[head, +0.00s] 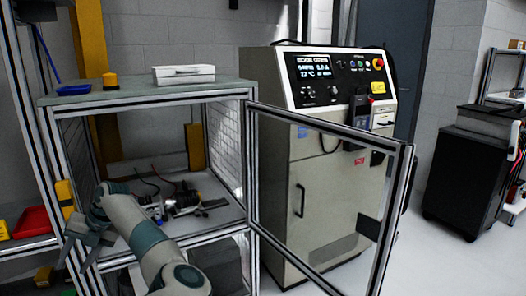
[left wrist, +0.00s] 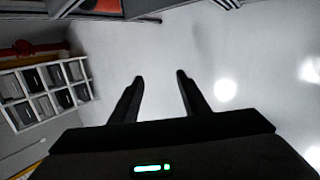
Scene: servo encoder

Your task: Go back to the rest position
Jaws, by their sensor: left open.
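My left gripper (head: 78,236) is at the lower left of the head view, in front of the left front post of the framed enclosure (head: 150,97). In the left wrist view its two fingers (left wrist: 158,78) are apart with nothing between them, over pale floor. My left arm comes up from the bottom of the head view. The enclosure's clear door (head: 325,190) stands swung open to the right. Inside, a servo assembly with cables (head: 180,200) lies on the enclosure floor, partly hidden by my arm. My right gripper is not in view.
A control cabinet (head: 310,85) with a lit display stands behind the open door. A black cart (head: 465,175) is at the right. A red bin (head: 33,222) sits on a shelf at the left. A white box (head: 184,74) and a blue tray (head: 74,89) are on the enclosure top.

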